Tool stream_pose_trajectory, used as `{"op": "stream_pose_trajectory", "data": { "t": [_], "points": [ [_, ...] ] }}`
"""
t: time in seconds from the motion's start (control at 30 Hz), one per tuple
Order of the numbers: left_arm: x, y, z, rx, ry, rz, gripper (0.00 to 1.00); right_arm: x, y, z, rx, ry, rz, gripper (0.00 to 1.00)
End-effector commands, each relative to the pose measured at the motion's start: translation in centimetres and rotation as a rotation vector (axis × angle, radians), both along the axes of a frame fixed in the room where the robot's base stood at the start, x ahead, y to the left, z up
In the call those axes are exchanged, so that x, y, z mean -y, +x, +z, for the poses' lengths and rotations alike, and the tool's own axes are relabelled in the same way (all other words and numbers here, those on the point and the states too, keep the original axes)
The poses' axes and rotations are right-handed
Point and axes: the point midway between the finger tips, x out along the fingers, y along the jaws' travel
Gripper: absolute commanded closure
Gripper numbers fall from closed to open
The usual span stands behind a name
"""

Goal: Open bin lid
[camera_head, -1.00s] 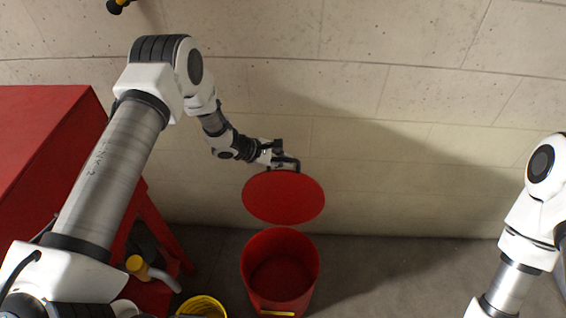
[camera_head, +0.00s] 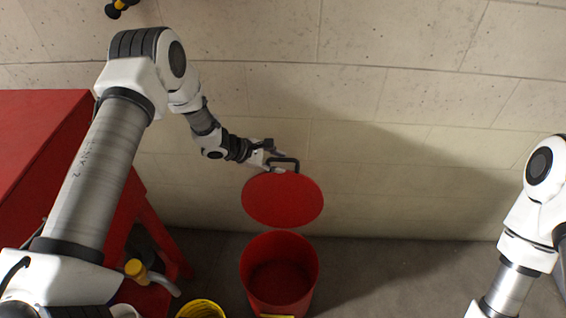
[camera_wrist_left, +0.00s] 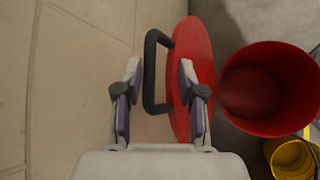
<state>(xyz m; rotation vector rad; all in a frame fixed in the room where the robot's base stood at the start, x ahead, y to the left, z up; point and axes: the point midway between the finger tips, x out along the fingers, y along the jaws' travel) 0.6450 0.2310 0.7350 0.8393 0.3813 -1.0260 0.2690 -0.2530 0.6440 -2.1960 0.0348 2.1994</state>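The red bin (camera_head: 246,270) stands on the floor with its top open, and its inside shows. It also shows in the left wrist view (camera_wrist_left: 280,122). Its round red lid (camera_head: 283,202) is raised, standing up behind the opening near the wall; the left wrist view shows it nearly edge-on (camera_wrist_left: 196,45). A black handle (camera_head: 296,161) sits on the lid's wall-facing side. My left gripper (camera_head: 277,160) is at the handle. In the left wrist view, its fingers (camera_wrist_left: 159,75) are spread with the handle (camera_wrist_left: 150,72) between them, visibly apart from the left finger. My right gripper is out of view.
A red bench or cabinet (camera_head: 40,140) stands at the left. A yellow bucket (camera_head: 201,308) is at the lower edge, left of the bin. A pale concrete wall (camera_head: 400,90) is behind the lid. The floor (camera_head: 400,275) right of the bin is clear.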

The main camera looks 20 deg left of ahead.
Motion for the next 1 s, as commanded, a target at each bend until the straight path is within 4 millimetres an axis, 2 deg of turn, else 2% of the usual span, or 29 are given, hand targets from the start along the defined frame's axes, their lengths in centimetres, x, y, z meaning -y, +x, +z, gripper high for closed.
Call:
{"op": "stream_pose_trajectory", "data": {
  "t": [0.2,0.4,1.0],
  "points": [
    [-3.5,-2.7,3.8,0.003,-0.004,0.006,0.61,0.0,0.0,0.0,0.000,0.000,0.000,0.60],
    [-5.3,-4.3,5.8,0.002,-0.003,0.002,0.61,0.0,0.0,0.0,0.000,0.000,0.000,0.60],
    [-5.5,-4.5,6.0,0.001,-0.001,0.000,0.61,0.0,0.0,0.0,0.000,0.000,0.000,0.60]
  ]
}}
